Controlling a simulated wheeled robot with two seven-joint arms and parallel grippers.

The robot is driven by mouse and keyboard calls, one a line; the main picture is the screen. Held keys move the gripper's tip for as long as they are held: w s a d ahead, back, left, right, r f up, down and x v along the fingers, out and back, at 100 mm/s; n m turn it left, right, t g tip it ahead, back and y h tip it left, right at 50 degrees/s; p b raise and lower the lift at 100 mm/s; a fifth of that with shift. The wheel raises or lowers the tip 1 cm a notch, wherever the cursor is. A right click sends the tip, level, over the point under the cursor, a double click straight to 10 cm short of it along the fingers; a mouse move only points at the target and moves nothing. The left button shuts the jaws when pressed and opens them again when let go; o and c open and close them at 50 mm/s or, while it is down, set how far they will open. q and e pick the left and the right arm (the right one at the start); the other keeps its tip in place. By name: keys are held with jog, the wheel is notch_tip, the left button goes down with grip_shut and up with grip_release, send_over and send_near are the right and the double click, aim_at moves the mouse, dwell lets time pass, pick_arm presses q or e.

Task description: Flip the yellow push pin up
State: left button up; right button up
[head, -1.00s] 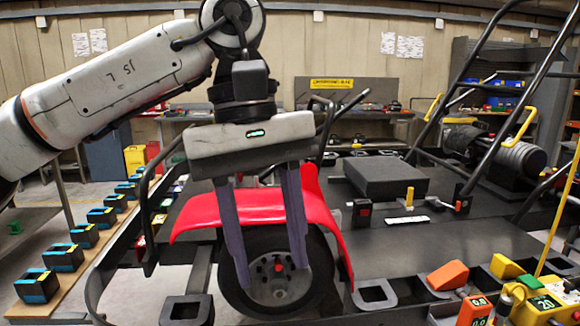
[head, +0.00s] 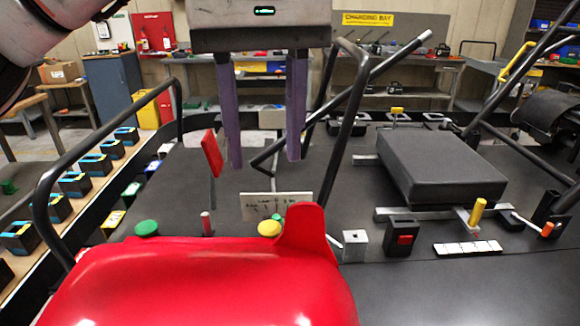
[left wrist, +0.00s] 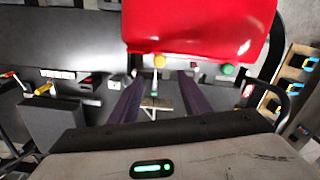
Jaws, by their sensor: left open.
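A round yellow knob (head: 269,228), which looks like the yellow push pin, stands just behind the red fender (head: 200,282). It also shows in the left wrist view (left wrist: 159,61) at the fender's edge, in line with the gap between the fingers. Its lower part is hidden by the fender in the head view. My left gripper (head: 264,162) is open and empty, fingers pointing down, above and apart from the knob in the picture. Its two purple fingers (left wrist: 160,78) are spread in the left wrist view. My right gripper is in no view.
A green knob (head: 147,228) and a red lever (head: 212,153) are left of the yellow knob. A white label plate (head: 270,206) stands behind it. A black bent bar (head: 345,130) rises to its right. A yellow cylinder handle (head: 477,211) and black seat block (head: 440,165) are farther right.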

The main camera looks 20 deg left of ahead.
aim_at(268, 223)
pick_arm(q)
jog(key=f+b, duration=0.1)
jog(key=f, duration=0.3)
jog(key=shift+s, duration=0.2)
notch_tip(268, 223, down, 5)
jog(key=shift+w, duration=0.1)
jog(key=shift+f, duration=0.55)
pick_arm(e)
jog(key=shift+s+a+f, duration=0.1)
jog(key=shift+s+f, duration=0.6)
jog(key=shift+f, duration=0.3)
pick_arm(q)
grip_shut()
